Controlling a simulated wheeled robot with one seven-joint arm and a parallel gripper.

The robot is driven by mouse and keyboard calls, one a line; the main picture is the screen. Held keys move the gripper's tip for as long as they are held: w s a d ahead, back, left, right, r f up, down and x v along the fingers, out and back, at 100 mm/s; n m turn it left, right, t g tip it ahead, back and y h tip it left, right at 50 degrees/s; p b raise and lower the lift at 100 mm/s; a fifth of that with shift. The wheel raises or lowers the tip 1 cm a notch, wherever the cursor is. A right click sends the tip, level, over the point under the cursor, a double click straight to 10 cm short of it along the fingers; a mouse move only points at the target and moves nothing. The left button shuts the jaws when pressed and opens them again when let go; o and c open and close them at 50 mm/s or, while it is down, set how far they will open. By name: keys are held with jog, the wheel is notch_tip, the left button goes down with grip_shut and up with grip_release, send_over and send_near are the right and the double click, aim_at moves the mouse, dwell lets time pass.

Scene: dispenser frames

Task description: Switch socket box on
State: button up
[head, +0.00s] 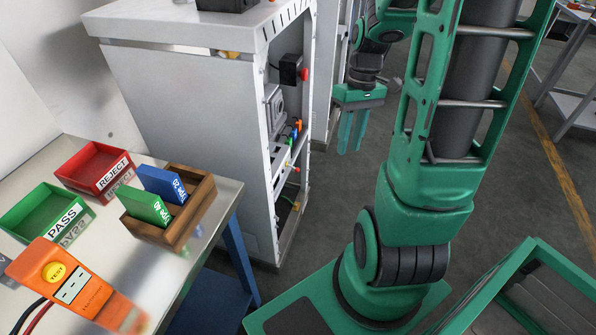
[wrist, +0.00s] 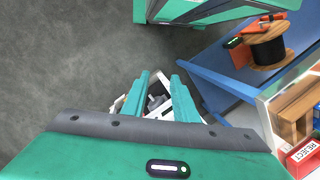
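A small black box (head: 290,70) with a red part (head: 304,74) on its right side is fixed inside the open side of the grey cabinet (head: 180,110). It looks like the socket box; I cannot tell its switch state. My gripper (head: 352,150) hangs fingers down to the right of the cabinet, apart from the box and lower in the picture. Its two teal fingers are spread with a gap and hold nothing. In the wrist view my gripper (wrist: 160,88) shows white and grey parts beyond the fingers, too unclear to name.
The table at left holds a red REJECT tray (head: 95,168), a green PASS tray (head: 48,212), a wooden card holder (head: 177,232) and an orange tester (head: 75,285). A cable spool (wrist: 266,45) stands on a blue shelf (wrist: 215,70).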

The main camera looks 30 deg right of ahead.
jog(key=w+d+f+n+t+y, duration=0.25)
jog(key=w+f+t, duration=0.25)
jog(key=f, duration=0.6)
jog(key=w+d+f+n+t+y, duration=0.2)
jog(key=w+d+f+t+y, duration=0.25)
jog(key=f, duration=0.55)
jog(key=w+d+f+n+t+y, duration=0.1)
jog(key=w+f+n+t+y, duration=0.2)
jog(key=w+f+t, duration=0.55)
jog(key=w+a+f+g, duration=0.1)
jog(key=w+a, duration=0.1)
jog(key=w+a+g, duration=0.1)
jog(key=w+a, duration=0.1)
jog(key=w+a+f+g, duration=0.1)
jog(key=w+a, duration=0.1)
jog(key=a, duration=0.1)
jog(key=shift+f, duration=0.3)
jog(key=shift+c, duration=0.2)
grip_shut()
jog(key=shift+s+a, duration=0.1)
jog(key=shift+g, duration=0.3)
